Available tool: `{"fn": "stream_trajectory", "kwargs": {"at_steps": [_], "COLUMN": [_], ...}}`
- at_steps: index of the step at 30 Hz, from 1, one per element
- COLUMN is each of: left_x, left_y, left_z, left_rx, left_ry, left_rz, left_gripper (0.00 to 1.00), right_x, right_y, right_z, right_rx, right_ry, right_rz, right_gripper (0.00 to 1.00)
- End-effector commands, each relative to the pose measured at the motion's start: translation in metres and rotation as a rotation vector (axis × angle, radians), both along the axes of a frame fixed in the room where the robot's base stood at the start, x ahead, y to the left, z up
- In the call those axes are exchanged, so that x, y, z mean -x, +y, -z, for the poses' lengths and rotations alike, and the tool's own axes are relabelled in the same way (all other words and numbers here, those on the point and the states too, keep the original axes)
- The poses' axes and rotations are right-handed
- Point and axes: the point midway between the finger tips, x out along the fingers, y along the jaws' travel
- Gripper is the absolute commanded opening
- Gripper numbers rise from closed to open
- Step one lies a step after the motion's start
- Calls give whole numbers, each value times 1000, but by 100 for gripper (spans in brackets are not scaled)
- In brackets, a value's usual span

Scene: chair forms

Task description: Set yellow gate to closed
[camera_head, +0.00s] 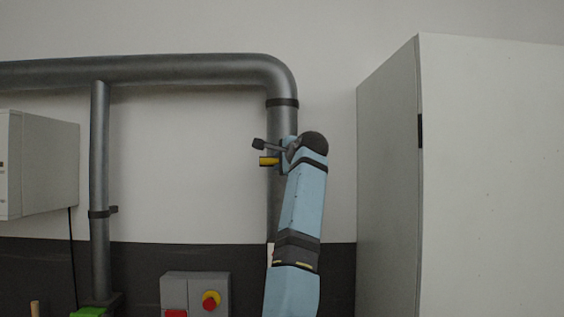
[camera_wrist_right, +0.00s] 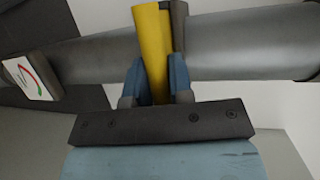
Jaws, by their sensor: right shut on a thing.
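The yellow gate lever (camera_head: 268,161) sits on the vertical grey pipe (camera_head: 277,205) and sticks out to the left in the head view. In the right wrist view the yellow lever (camera_wrist_right: 152,45) stands between the two blue fingers of my right gripper (camera_wrist_right: 157,85), which is shut on it. The pipe (camera_wrist_right: 235,45) runs across behind it. In the head view my right gripper (camera_head: 284,157) is at the lever, its fingers mostly hidden by my light blue wrist. My left gripper is out of view.
A tall white cabinet (camera_head: 480,180) stands close on the right. A wall box (camera_head: 40,165) is far left.

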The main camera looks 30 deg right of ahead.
Motion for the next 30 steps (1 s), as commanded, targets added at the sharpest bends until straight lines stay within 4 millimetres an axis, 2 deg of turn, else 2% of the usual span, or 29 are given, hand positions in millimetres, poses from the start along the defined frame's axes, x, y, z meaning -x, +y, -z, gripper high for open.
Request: {"fn": "stream_trajectory", "kwargs": {"at_steps": [4, 5, 8, 16, 20, 23, 30], "left_x": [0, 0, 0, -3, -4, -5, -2], "left_y": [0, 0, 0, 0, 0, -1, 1], "left_z": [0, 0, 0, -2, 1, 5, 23], "left_rx": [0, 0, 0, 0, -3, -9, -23], "left_ry": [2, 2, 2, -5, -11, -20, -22], "left_rz": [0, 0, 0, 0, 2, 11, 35], "left_gripper": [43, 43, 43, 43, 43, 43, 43], "right_x": [1, 1, 1, 2, 10, 25, 79], "right_y": [-1, -1, -1, 0, 1, 3, 11], "right_z": [-4, -4, -4, -3, -3, -4, -13], "right_rx": [0, 0, 0, 1, 0, 1, 1], "right_ry": [-8, -8, -8, -6, -7, -8, -10], "right_rz": [2, 2, 2, 1, 2, 3, 3], "right_gripper": [0, 23, 45, 45, 45, 45, 45]}}
